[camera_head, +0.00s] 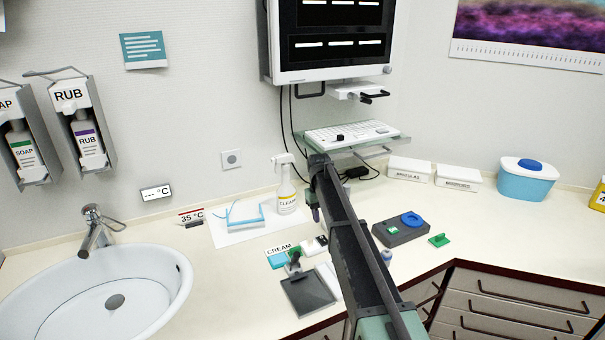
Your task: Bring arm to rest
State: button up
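My arm rises from the bottom of the head view, right of centre, and reaches up and back over the counter (235,262). A short dark part of my arm hangs at its far end, in front of the wall, near the white spray bottle (287,192). I cannot make out the fingertips of my gripper; they seem hidden behind the arm. Whether it holds anything does not show.
A sink (110,300) is at left. A dark grey plate (308,292), small boxes by a CREAM label (279,248) and a grey block with a blue ring (400,231) lie close to my arm. A keyboard shelf (352,136) and monitor (330,40) overhang behind.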

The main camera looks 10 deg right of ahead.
jog(key=s+d+m+t, duration=0.1)
jog(key=s+m+t, duration=0.1)
jog(key=s, duration=3.4)
jog(key=shift+m+y, duration=0.3)
jog(key=shift+y, duration=0.1)
jog(key=shift+s, duration=0.1)
